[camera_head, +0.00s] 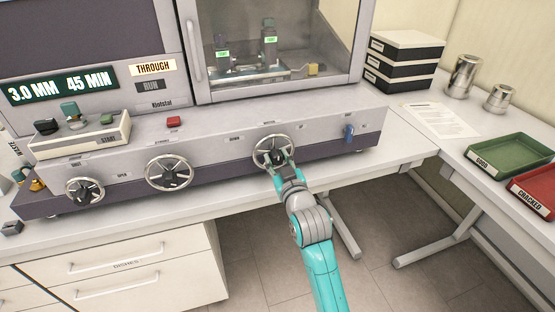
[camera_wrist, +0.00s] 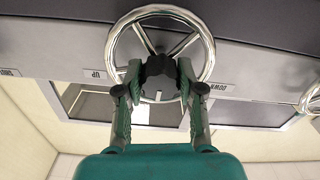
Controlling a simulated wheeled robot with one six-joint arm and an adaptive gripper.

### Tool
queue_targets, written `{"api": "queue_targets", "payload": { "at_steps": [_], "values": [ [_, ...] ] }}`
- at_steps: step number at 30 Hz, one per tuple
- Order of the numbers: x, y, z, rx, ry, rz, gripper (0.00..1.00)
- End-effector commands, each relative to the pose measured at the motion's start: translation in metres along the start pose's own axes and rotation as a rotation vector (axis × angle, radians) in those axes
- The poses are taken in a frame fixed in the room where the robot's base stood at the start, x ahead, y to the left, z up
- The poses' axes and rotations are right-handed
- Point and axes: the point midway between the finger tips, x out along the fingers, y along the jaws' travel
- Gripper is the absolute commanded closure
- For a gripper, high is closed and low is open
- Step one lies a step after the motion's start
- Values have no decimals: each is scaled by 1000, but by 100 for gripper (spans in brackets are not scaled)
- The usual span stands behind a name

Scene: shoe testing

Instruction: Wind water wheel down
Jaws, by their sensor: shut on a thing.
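The chromed hand wheel (camera_head: 262,141) with a dark hub is on the sloping front of the grey machine, the rightmost of three wheels. It also shows in the wrist view (camera_wrist: 208,45), where upside-down UP and DOWN labels flank it. My gripper (camera_head: 279,160) reaches it from below and in front. In the wrist view, my gripper's green fingers (camera_wrist: 158,80) close from both sides on the dark hub (camera_wrist: 158,66), inside the chromed rim. The hub's far side is hidden. I cannot read a water label on this wheel.
Two more hand wheels (camera_head: 169,173) sit to the left, and a blue switch (camera_head: 349,133) to the right. A glass-fronted chamber (camera_head: 285,40) stands above. Green (camera_head: 513,156) and red (camera_head: 535,190) trays lie on the right bench. Drawers (camera_head: 125,268) are below left.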

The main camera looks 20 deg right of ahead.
Motion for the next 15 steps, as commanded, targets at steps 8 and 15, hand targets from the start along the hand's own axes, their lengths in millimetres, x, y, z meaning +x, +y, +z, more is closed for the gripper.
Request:
{"api": "queue_targets", "payload": {
  "at_steps": [8, 15],
  "values": [
    [0, 0, 0, 1, -1, 0, 37],
    [-1, 0, 0, 1, 0, 0, 37]
  ]
}}
